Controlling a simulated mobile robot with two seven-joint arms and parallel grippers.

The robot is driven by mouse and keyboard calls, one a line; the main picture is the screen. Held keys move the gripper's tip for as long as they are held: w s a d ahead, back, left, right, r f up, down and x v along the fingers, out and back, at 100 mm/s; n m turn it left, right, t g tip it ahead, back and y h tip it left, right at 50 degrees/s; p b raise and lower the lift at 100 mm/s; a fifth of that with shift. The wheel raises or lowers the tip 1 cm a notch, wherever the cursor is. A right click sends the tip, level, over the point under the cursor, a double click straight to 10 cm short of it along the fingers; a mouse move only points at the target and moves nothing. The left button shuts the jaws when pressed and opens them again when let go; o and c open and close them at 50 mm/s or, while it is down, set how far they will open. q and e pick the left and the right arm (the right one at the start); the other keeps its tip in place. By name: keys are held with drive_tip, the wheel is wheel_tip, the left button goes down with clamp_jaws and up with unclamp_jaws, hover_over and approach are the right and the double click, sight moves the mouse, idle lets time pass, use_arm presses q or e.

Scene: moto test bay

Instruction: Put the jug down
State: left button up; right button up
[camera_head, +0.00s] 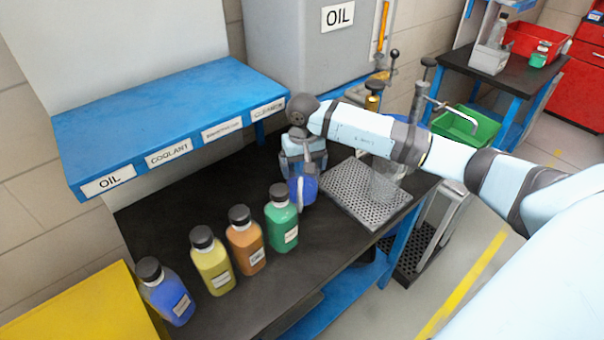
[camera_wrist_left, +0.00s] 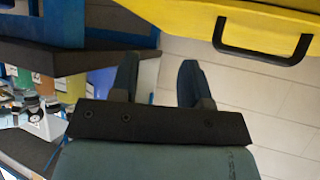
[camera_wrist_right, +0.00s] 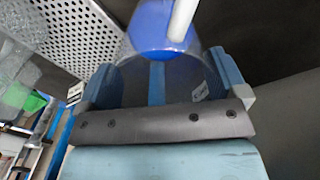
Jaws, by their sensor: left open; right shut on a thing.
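The jug, with a blue part (camera_wrist_right: 165,25) and a see-through body, is between the fingers of my right gripper (camera_wrist_right: 160,85) in the right wrist view. A pale spout or stick crosses the blue part. In the head view my right gripper (camera_head: 304,160) is over the black bench, with the jug's blue part (camera_head: 302,190) just below it, behind the green bottle. The gripper hides much of the jug, and I cannot tell whether it touches the bench. My left gripper (camera_wrist_left: 160,85) is open and empty in the left wrist view; the head view does not show it.
Blue (camera_head: 170,296), yellow (camera_head: 212,264), orange (camera_head: 246,243) and green (camera_head: 282,222) bottles line the bench's front. A perforated metal tray (camera_head: 345,190) with a clear container (camera_head: 385,182) is at right. A blue labelled shelf (camera_head: 170,115) overhangs the back. Bare bench (camera_head: 190,205) lies behind the bottles.

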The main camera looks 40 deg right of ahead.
drive_tip(key=shift+w, duration=0.25)
drive_tip(key=shift+f+b, duration=0.45)
drive_tip(key=shift+f, duration=1.25)
drive_tip(key=shift+s+f, duration=0.1)
drive_tip(key=shift+f, duration=0.05)
drive_tip(key=o, duration=1.1)
